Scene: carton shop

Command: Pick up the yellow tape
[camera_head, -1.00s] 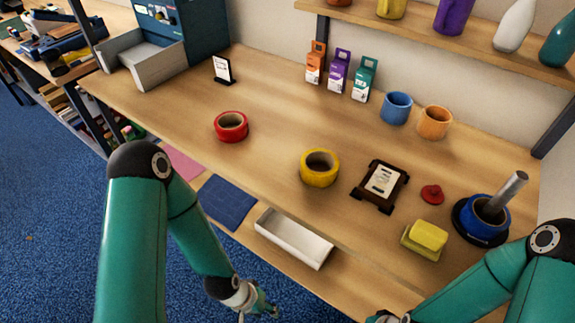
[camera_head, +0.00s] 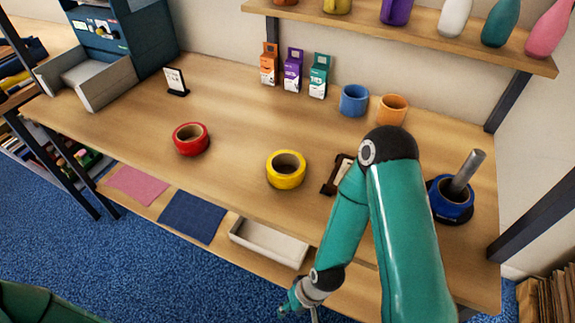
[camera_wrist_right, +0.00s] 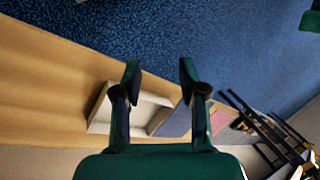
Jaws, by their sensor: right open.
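The yellow tape (camera_head: 286,180) is a thick roll lying flat on the wooden table, near its front edge, with nothing touching it. My right gripper (camera_head: 298,303) is low in front of the table, below the white tray and well apart from the tape. In the right wrist view its two fingers (camera_wrist_right: 160,72) are spread with nothing between them; the yellow tape does not show there. My left gripper is out of view; only a dark green part shows at the bottom left of the head view.
A red tape roll (camera_head: 190,147) lies left of the yellow one. A white tray (camera_head: 262,254) and a blue cloth (camera_head: 192,217) are below the front edge. My right arm partly hides a dark frame (camera_head: 333,183). A blue cup (camera_head: 354,100) and an orange cup (camera_head: 392,109) stand behind.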

